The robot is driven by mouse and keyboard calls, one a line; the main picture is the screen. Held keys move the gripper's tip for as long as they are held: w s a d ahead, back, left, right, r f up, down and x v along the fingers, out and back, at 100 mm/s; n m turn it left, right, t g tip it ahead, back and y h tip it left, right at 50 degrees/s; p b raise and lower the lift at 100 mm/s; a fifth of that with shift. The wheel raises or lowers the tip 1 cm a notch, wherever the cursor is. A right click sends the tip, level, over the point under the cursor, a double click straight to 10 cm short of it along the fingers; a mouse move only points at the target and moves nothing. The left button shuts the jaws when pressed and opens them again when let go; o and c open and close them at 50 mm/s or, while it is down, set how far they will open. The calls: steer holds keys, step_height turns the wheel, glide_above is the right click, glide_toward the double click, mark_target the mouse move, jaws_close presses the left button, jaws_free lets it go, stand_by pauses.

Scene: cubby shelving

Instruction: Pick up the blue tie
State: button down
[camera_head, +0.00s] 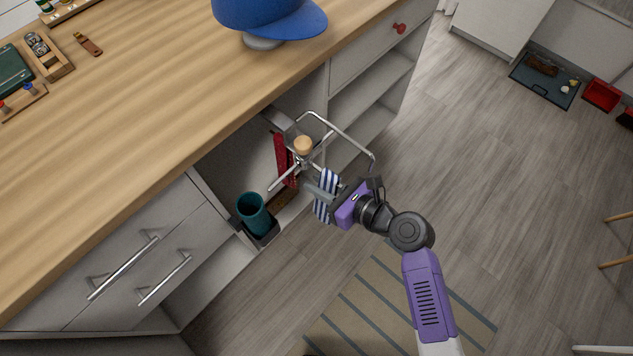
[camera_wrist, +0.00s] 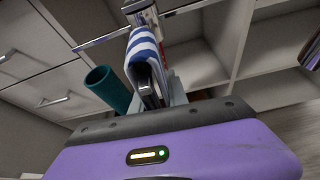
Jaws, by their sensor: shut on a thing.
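The blue tie (camera_head: 322,196) is blue-and-white striped and hangs at a metal tie rack (camera_head: 304,160) in front of the open cubby. In the wrist view the striped tie (camera_wrist: 143,52) lies between my fingers, its upper part by the rack's rod. My gripper (camera_head: 328,190) is shut on the tie; it also shows in the wrist view (camera_wrist: 156,92). Whether the tie still touches the rack is unclear. A dark red tie (camera_head: 284,160) hangs on the rack just left of it.
A teal cup (camera_head: 253,213) stands in a dark holder at the cubby's lower left. The wooden countertop (camera_head: 150,100) is above, with a blue cap (camera_head: 268,16) on a stand. Drawers with bar handles (camera_head: 125,268) are at left.

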steer(key=s+d, duration=1)
steer(key=d, duration=0.4)
steer(key=shift+d, duration=0.1)
steer(key=s+d+p, duration=0.2)
steer(key=s+d, duration=0.3)
steer(key=d, duration=0.1)
steer(key=shift+s+d+r+p, duration=0.15)
steer(key=shift+d+r+p, duration=0.1)
steer(key=shift+p, duration=0.1)
stand_by(1.0)
stand_by(0.5)
